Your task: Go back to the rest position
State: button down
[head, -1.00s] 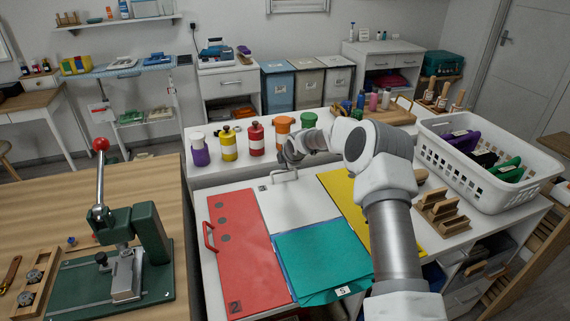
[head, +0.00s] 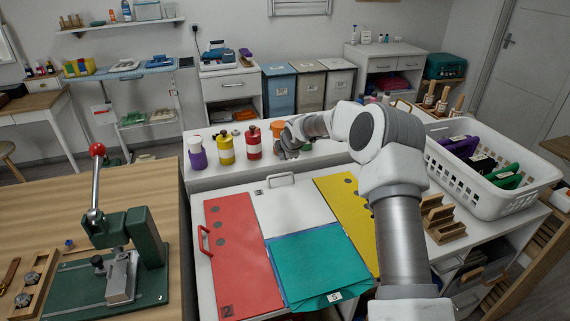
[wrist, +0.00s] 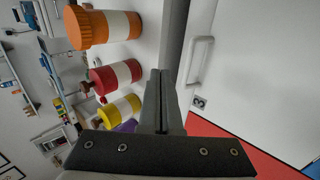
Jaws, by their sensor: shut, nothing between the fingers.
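My gripper (head: 287,154) is raised over the white cubby shelving, in front of the row of bottles on its back ledge. In the wrist view my gripper (wrist: 160,75) has its fingers together, with nothing between them. A white door panel with a handle (head: 281,180) lies below it; that handle also shows in the wrist view (wrist: 199,60). A red panel (head: 240,255), a yellow panel (head: 345,205) and a teal folder (head: 318,266) lie around it. My arm hides part of the ledge and the yellow panel.
Purple (head: 197,152), yellow (head: 226,148), red (head: 253,143) and orange (head: 278,130) bottles stand close to my gripper. A white basket (head: 490,198) with several items is at right. A green press with a red-knobbed lever (head: 97,185) stands on the wooden table at left.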

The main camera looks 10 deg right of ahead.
jog(key=s+r+m+h, duration=0.2)
jog(key=s+r+m, duration=0.2)
jog(key=s+r, duration=1.1)
jog(key=s+d+r+m+g, duration=0.1)
jog(key=s+r+m, duration=0.25)
jog(key=s, duration=0.25)
jog(key=s+d+r+m, duration=0.2)
jog(key=s+r, duration=0.2)
jog(key=s, duration=0.2)
jog(key=s+d+f+m+g, duration=0.1)
jog(key=s+m, duration=0.9)
jog(key=s, duration=1.6)
jog(key=shift+d+f+m, duration=0.35)
jog(key=shift+d+f, duration=0.1)
jog(key=shift+f, duration=0.25)
